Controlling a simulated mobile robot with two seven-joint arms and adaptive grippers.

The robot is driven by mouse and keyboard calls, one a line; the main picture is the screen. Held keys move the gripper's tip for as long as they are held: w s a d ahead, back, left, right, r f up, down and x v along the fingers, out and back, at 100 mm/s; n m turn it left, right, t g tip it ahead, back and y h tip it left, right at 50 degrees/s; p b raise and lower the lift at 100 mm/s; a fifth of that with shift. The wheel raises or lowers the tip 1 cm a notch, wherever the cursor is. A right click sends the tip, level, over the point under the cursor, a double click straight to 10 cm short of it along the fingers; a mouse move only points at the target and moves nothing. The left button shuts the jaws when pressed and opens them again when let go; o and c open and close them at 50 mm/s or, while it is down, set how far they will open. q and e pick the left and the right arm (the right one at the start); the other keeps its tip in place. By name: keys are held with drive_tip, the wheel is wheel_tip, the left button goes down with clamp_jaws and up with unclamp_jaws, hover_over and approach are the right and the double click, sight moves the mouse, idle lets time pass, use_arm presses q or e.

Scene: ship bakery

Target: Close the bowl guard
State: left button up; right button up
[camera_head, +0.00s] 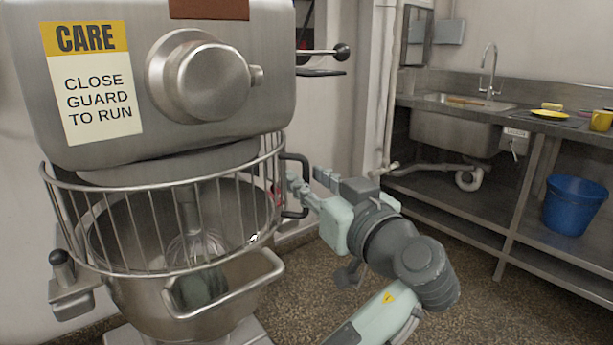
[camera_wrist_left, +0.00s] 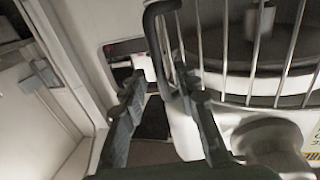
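The bowl guard (camera_head: 159,184), a cage of metal bars, curves across the front of the mixer above the bowl (camera_head: 225,290). I cannot tell whether it is fully closed. Its black handle (camera_head: 304,160) sticks out at the right side. My left gripper (camera_head: 300,187) is at this handle, right of the guard. In the left wrist view, the left gripper (camera_wrist_left: 166,88) has its two fingers apart, with the black handle (camera_wrist_left: 158,45) between and beyond them, nearer the right finger. The guard bars (camera_wrist_left: 226,45) show at upper right. Contact is unclear. My right gripper is not in view.
The mixer head (camera_head: 200,140) carries a sign (camera_head: 95,90) reading "close guard to run". A whisk (camera_head: 195,250) hangs in the bowl. A black-knobbed lever (camera_head: 340,52) is above my gripper. A sink counter (camera_head: 440,120) and blue bucket (camera_head: 574,205) stand right.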

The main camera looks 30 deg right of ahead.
use_arm(q)
drive_tip(key=s, duration=0.6)
idle(0.4)
